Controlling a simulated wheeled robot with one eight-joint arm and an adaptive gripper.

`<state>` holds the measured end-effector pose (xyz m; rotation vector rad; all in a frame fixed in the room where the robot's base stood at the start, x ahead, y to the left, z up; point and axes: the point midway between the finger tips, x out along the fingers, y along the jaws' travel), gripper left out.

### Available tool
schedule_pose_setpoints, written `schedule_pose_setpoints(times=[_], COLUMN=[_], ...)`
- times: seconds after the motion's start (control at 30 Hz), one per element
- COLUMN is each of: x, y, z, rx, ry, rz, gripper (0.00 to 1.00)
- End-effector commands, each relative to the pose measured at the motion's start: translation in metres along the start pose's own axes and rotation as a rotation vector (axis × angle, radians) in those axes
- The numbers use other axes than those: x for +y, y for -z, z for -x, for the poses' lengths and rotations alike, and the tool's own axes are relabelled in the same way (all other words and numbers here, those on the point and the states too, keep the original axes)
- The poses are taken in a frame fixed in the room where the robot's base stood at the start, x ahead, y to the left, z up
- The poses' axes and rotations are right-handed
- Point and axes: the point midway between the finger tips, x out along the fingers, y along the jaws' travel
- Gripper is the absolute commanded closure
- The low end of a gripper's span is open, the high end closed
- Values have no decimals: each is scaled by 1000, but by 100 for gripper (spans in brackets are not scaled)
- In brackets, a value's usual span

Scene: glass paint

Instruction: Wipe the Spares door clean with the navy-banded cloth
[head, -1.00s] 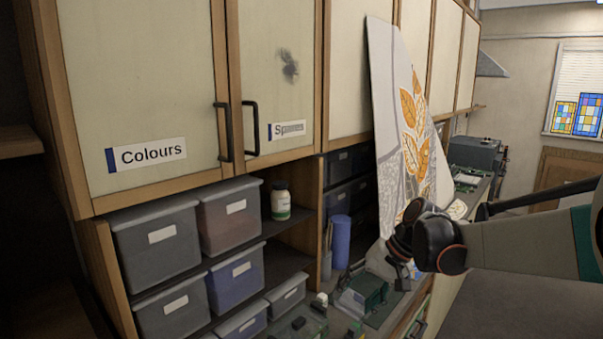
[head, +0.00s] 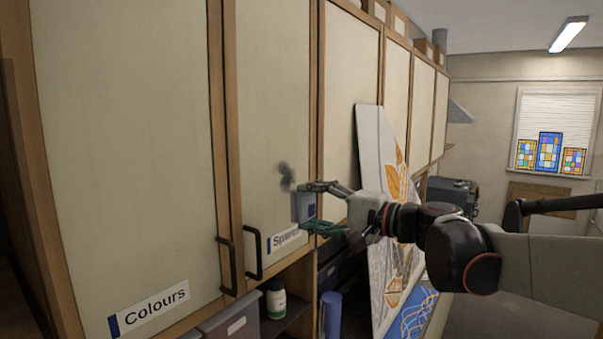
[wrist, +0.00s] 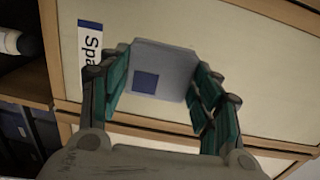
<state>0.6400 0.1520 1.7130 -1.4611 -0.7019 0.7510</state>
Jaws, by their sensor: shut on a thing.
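The Spares door (head: 270,90) is a cream panel in a wood frame with a black handle (head: 252,253) at its lower left. Its label (head: 284,240) is partly legible and also shows in the wrist view (wrist: 90,45). A dark smudge (head: 286,176) marks the door above the label. My gripper (head: 322,207) is shut on a grey cloth pad (head: 302,207) in front of the door, just below and right of the smudge. In the wrist view the cloth (wrist: 175,62) bears a navy patch (wrist: 145,82) between the green fingers. I cannot tell whether it touches the door.
The Colours door (head: 125,150) is to the left, with its own handle (head: 226,262). A tall white panel with orange leaves (head: 393,175) leans against the cabinets to the right, close behind my arm. A white bottle (head: 276,302) and a blue roll (head: 331,318) stand on the shelves below.

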Motion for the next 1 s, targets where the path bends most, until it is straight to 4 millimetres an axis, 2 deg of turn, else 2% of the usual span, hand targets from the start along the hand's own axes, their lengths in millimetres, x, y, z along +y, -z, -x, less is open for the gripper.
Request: schedule_pose_setpoints(times=[0.03, 0.2, 0.37, 0.7, 1.0], x=[-13, -26, -25, -26, -27], y=[0, 2, 2, 3, 3], z=[2, 3, -8, -41, -55], rx=[8, 22, 19, 19, 21], ry=[12, 33, 34, 33, 33], rz=[0, 0, 0, 0, 0], gripper=[61, 61, 61, 61, 61])
